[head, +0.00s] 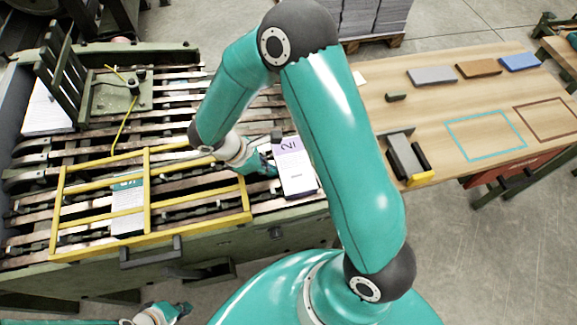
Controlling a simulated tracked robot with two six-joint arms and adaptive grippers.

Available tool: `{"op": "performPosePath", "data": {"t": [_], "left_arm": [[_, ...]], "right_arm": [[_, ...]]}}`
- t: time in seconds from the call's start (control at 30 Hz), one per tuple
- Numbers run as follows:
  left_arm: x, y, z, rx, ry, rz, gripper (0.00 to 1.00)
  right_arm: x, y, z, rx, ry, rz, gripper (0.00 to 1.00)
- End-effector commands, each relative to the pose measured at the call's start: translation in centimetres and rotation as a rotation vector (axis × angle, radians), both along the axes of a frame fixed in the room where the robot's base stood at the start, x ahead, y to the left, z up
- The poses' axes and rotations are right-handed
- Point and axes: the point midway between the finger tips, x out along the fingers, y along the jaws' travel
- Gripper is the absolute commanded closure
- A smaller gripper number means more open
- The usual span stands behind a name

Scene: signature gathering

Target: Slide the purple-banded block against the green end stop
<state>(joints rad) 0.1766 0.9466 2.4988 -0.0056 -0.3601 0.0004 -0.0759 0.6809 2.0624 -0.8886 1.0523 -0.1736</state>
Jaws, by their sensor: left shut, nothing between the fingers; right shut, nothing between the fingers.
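The purple-banded block (295,175) is a pale slab with a purple, numbered band at its far end. It lies on the right part of the slatted bed. My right gripper (268,169) is shut and empty at its left side; I cannot tell whether they touch. A dark green slatted upright (62,66) stands at the bed's far left, and a small dark piece (276,136) sits at the block's far end. I cannot tell which is the green end stop. My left gripper (182,309) is shut and empty, low in front of the bed.
A yellow frame (148,192) spans the bed over a teal-banded block (128,210). A white stack (46,110) lies at the far left. The wooden table (440,105) at right holds grey, brown and blue blocks and a dark fixture (403,155). My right arm crosses the middle.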

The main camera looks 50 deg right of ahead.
Motion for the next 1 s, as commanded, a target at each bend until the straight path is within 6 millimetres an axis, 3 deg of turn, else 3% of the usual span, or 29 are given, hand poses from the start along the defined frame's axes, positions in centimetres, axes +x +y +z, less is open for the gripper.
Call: {"op": "performPosePath", "data": {"t": [0.5,1.0], "left_arm": [[0.0,0.0,-0.6,0.000,0.000,0.000,1.00],[0.0,0.0,-0.5,0.000,0.000,0.000,1.00]], "right_arm": [[-1.2,-2.0,-0.1,0.001,-0.001,-0.001,1.00],[-0.4,-0.6,0.0,0.000,0.000,0.001,1.00]]}}
